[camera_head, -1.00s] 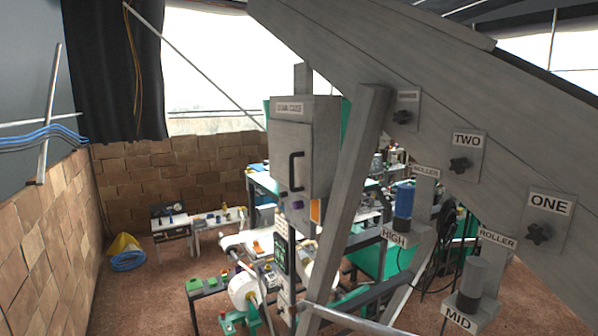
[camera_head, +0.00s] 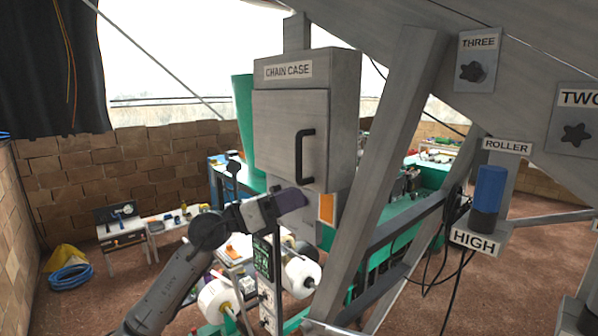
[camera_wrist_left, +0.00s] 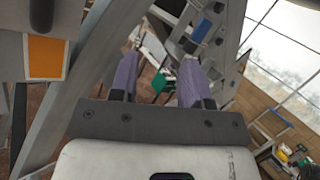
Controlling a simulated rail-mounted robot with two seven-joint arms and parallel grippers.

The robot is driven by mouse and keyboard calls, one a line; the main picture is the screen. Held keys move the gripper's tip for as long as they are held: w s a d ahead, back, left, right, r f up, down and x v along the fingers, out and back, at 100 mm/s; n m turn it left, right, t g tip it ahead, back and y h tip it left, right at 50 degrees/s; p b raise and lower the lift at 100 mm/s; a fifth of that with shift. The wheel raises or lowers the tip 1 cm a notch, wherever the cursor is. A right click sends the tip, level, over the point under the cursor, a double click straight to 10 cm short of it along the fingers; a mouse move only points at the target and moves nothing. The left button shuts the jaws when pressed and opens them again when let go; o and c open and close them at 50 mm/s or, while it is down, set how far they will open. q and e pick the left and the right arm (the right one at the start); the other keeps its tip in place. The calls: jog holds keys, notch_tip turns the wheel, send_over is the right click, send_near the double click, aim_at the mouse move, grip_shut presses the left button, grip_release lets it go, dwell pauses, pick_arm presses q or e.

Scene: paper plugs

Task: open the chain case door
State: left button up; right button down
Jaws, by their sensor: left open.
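The chain case (camera_head: 345,120) is a grey metal box with a "CHAIN CASE" label on its upper front. Its door (camera_head: 277,135) is shut, with a black upright bar handle (camera_head: 299,157) near the door's right edge. My left gripper (camera_head: 292,200) is just below the handle, in front of the lower part of the case, and holds nothing. In the left wrist view its two purple fingers (camera_wrist_left: 159,82) are spread apart with nothing between them. The handle is not clearly seen between the fingers. My right gripper is not in view.
An orange patch (camera_head: 326,207) is on the lower case; it also shows in the left wrist view (camera_wrist_left: 45,57). A slanted grey beam (camera_head: 385,170) stands close to the right of the case. A blue-topped roller knob (camera_head: 488,190) is farther right. Paper rolls (camera_head: 302,273) are below.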

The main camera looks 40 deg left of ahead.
pick_arm(q)
jog(key=s+a+r+y, duration=0.2)
jog(key=a+r+y, duration=0.4)
jog(key=a, duration=0.5)
jog(key=p, duration=0.5)
send_over(299, 177)
jog(key=shift+w+a+r, duration=0.1)
jog(key=shift+w+a, duration=0.15)
jog(key=shift+w, duration=0.1)
grip_shut()
